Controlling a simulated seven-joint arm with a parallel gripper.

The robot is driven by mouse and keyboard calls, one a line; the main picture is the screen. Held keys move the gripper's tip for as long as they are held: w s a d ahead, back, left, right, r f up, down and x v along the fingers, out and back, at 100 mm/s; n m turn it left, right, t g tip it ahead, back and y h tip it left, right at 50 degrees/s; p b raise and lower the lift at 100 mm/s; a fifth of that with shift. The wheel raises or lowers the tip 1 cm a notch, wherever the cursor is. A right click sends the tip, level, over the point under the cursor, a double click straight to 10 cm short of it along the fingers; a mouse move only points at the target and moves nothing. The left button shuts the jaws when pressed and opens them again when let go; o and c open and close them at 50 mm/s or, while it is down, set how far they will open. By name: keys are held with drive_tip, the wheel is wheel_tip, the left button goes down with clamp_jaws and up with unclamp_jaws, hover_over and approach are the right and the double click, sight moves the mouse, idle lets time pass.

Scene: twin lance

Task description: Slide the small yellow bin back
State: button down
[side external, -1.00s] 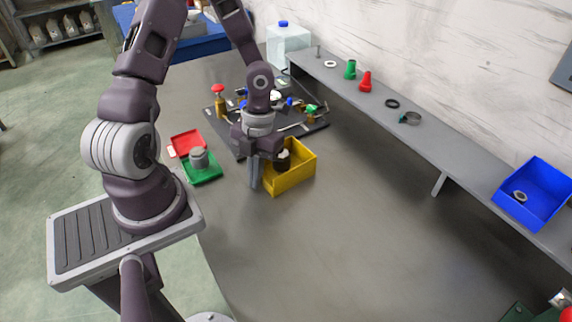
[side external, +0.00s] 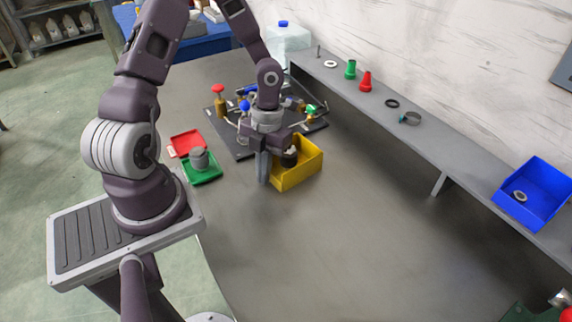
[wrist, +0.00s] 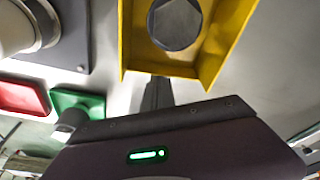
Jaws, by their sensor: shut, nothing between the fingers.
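The small yellow bin (side external: 300,174) stands on the grey bench top, just right of my gripper (side external: 262,180) in the side view. My gripper is shut and points down, its fingers low near the bench, beside the bin's near-left wall. It looks to be touching that wall or very close. In the wrist view my shut fingers (wrist: 157,92) show at the lower edge of the yellow bin (wrist: 132,40). A dark, hexagonal-topped object (wrist: 175,22) sits in the bin.
A black board (side external: 235,145) with fittings lies behind and left of the bin. Red (side external: 187,142) and green (side external: 205,175) trays lie to the left. A grey shelf (side external: 420,145) with a blue bin (side external: 537,190) runs along the wall. The bench right of the bin is clear.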

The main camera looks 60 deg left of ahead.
sight(284, 166)
drive_tip(key=shift+w, duration=0.85)
drive_tip(key=shift+w, duration=0.1)
drive_tip(key=shift+w+a, duration=0.1)
drive_tip(key=shift+w, duration=0.8)
drive_tip(key=shift+w, duration=0.1)
drive_tip(key=shift+w, duration=0.9)
drive_tip(key=shift+w, duration=0.15)
drive_tip(key=shift+w+a, duration=0.15)
drive_tip(key=shift+w, duration=0.7)
drive_tip(key=shift+w, duration=0.1)
drive_tip(key=shift+w, duration=0.9)
